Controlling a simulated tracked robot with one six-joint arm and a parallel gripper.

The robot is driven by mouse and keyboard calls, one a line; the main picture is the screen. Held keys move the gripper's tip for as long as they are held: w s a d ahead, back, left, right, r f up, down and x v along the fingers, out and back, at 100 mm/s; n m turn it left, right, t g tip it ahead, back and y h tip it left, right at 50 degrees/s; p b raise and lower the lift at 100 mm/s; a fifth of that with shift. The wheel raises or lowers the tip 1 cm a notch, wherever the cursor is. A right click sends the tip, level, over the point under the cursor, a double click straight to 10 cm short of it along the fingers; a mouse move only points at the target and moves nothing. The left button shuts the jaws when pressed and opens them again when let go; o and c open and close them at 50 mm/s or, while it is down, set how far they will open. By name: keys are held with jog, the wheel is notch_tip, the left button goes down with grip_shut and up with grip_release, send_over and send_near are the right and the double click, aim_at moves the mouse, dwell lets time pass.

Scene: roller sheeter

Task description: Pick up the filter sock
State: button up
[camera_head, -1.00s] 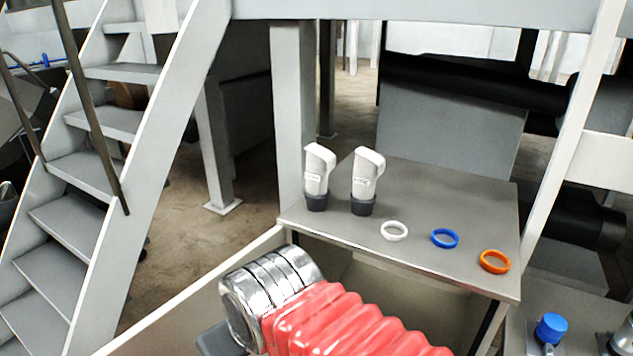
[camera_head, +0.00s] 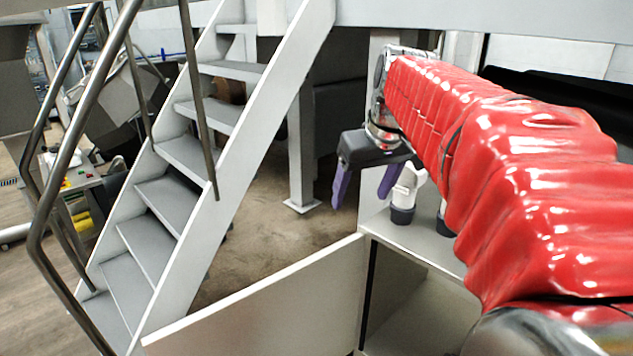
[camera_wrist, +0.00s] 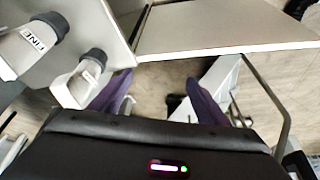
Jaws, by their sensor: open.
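Two white filter socks with dark grey ends stand on the grey cabinet top (camera_head: 420,245). In the head view, one sock (camera_head: 407,193) shows just right of my gripper (camera_head: 364,192), partly behind a finger; the other is hidden behind my arm except for its dark end (camera_head: 443,222). In the wrist view, a sock (camera_wrist: 75,84) is close beside the left purple finger, outside the jaws.
An open cabinet door (camera_head: 270,295) extends left from the cabinet; it also shows in the wrist view (camera_wrist: 220,28). A metal staircase (camera_head: 190,200) with handrails stands at the left. A support post (camera_head: 300,150) stands behind. Floor between stairs and cabinet is clear.

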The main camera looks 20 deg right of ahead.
jog(key=w+d+r, duration=0.2)
jog(key=w+d, duration=0.1)
jog(key=d, duration=0.6)
send_near(411, 190)
jog(key=w, duration=0.1)
jog(key=shift+w+d+r, duration=0.15)
jog(key=shift+d+r, duration=0.2)
jog(key=shift+r, duration=0.1)
jog(key=shift+x, duration=4.3)
jog(key=shift+x, duration=2.6)
